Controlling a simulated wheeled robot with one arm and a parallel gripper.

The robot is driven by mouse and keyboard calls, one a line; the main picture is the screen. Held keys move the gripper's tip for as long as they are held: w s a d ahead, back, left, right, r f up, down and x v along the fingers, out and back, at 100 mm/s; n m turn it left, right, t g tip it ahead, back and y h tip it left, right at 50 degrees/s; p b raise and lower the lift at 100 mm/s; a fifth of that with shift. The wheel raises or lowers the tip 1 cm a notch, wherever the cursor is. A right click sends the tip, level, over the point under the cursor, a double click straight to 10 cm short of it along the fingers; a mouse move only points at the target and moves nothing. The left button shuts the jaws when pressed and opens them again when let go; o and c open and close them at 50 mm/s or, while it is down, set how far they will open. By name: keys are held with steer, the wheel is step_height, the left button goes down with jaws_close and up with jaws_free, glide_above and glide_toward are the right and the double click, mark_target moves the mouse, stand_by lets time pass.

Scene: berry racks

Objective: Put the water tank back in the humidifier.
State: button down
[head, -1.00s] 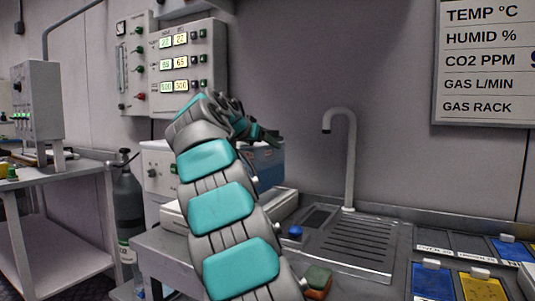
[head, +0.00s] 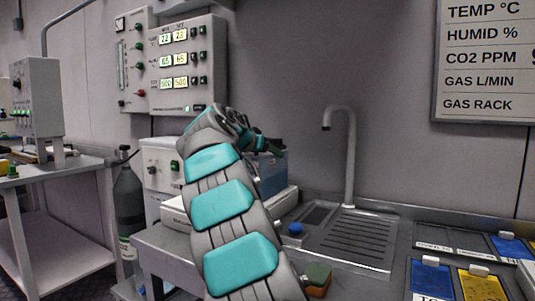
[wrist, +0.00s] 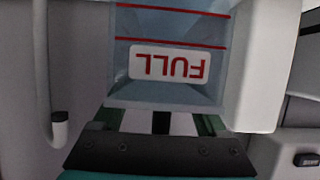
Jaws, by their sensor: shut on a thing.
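The water tank shows in the wrist view (wrist: 135,92) as a clear bluish box with red lines and an upside-down FULL label. My gripper (wrist: 160,122) is shut on the tank's near end. A white housing (wrist: 262,60), apparently the humidifier, is close beside the tank on the right. I cannot tell how far the tank is seated in it. In the head view, the bluish tank (head: 271,168) shows behind my gripper (head: 262,146), near the wall left of the sink. My arm hides most of the contact and the housing there.
A sink (head: 345,235) with a tall tap (head: 350,160) lies to the right. A sponge (head: 318,278) is at the counter's front. A control panel (head: 188,65) hangs behind, and a gas cylinder (head: 128,205) stands left.

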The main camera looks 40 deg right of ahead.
stand_by(0.3)
jaws_free()
steer(key=shift+r, duration=0.1)
steer(key=b+v, duration=0.1)
steer(key=v, duration=1.1)
steer(key=shift+s+a, duration=0.1)
